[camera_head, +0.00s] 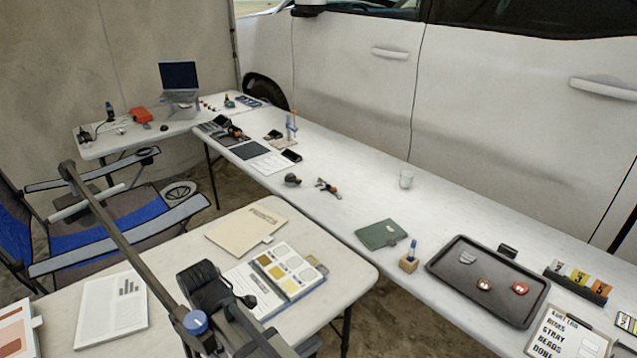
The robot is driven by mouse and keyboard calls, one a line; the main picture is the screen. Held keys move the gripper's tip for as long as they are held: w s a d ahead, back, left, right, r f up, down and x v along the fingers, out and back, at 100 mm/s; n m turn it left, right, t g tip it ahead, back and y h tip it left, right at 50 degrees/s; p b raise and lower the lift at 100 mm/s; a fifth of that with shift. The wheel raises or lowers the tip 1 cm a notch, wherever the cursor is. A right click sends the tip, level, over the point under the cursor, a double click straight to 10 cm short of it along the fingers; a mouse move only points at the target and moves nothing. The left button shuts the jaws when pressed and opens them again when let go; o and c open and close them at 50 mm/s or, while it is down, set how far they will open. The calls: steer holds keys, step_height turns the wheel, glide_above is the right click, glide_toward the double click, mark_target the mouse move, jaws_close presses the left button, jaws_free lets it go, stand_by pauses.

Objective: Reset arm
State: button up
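My gripper does not show in the head view; I see no fingertips. A dark tray (440,268) lies on the long white table at the right. A rack with numbered yellow and orange tags (577,282) stands right of the tray. A clipboard (566,335) with handwritten words lies at the lower right.
A dark bar (125,240) with a blue knob (195,322) crosses the near table. A black device (203,287) stands beside it. A blue chair (130,215) is left.

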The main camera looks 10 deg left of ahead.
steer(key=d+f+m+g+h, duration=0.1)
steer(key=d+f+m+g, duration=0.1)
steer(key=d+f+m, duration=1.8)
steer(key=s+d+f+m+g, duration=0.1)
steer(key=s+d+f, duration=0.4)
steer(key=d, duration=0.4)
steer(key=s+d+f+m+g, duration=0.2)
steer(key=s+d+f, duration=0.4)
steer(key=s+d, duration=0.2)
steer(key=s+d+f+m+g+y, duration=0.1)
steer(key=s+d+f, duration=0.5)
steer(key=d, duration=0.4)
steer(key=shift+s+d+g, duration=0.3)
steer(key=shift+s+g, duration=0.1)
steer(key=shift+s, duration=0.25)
